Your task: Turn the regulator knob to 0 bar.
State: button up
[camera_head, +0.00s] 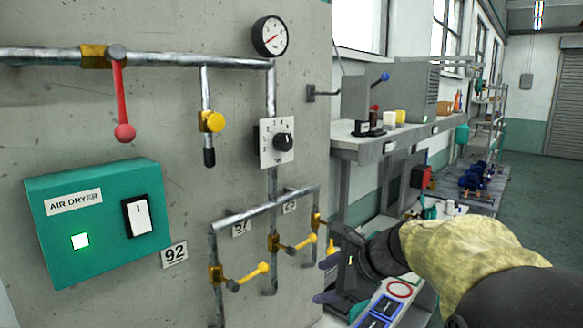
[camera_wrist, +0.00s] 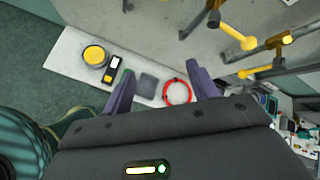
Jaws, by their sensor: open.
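The regulator knob (camera_head: 283,141) is a black round knob on a white scale plate (camera_head: 267,152), fixed to the pipe on the grey wall panel. The knob is not in the wrist view.
Yellow-handled valves (camera_head: 250,273) on the lower pipes stand close to my gripper. A red lever (camera_head: 120,95), a yellow valve (camera_head: 212,122) and a green air dryer box (camera_head: 110,235) are at the left. A workbench (camera_head: 370,148) stands behind. A white board (camera_wrist: 75,55) with a red ring (camera_wrist: 177,92) lies below.

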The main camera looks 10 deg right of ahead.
aim_at(288, 144)
jog(key=d+r+m+t+y, duration=0.2)
jog(key=d+r+m+t, duration=0.1)
jog(key=r, duration=0.9)
jog(key=w+d+r+m+t+y, duration=0.1)
jog(key=d+r+m+t+y, duration=0.1)
jog(key=r, duration=1)
jog(key=d+m+t, duration=0.1)
jog(key=m+t, duration=0.1)
jog(key=shift+w+d+r+m+y, duration=0.15)
jog(key=shift+d+r+m+y, duration=0.05)
jog(key=shift+r+m+y, duration=0.1)
jog(key=p+x, duration=0.6)
jog(key=x, duration=1)
jog(key=shift+w+a+r+p, duration=0.1)
jog(key=shift+w+p, duration=0.2)
jog(key=shift+p, duration=0.1)
jog(key=shift+w+a, duration=0.25)
jog(key=shift+w, duration=0.1)
jog(key=shift+c, duration=0.5)
